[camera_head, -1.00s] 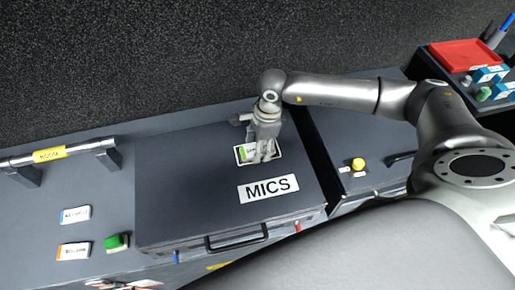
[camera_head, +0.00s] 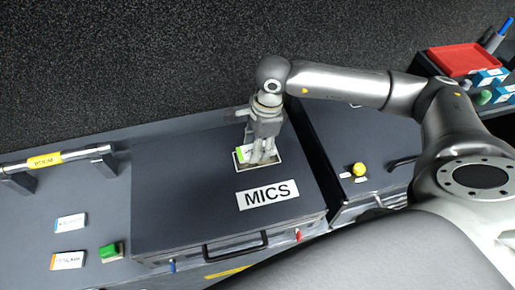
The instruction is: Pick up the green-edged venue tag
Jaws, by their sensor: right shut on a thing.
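The green-edged venue tag (camera_head: 243,153) is a small white card with a green left edge. It is at a white-outlined rectangle (camera_head: 276,166) on the dark lid of the case marked MICS (camera_head: 160,190). My right gripper (camera_head: 262,158) points down over that rectangle and is shut on the tag; the fingers hide much of it. The tag looks slightly raised from the lid. My left gripper is not in view.
On the left lie a blue-edged tag (camera_head: 70,223), an orange-edged tag (camera_head: 68,260) and a green block (camera_head: 110,252). A handle bar (camera_head: 45,160) stands behind them. A yellow knob (camera_head: 359,169) is on the right case. A red tray (camera_head: 465,58) is far right.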

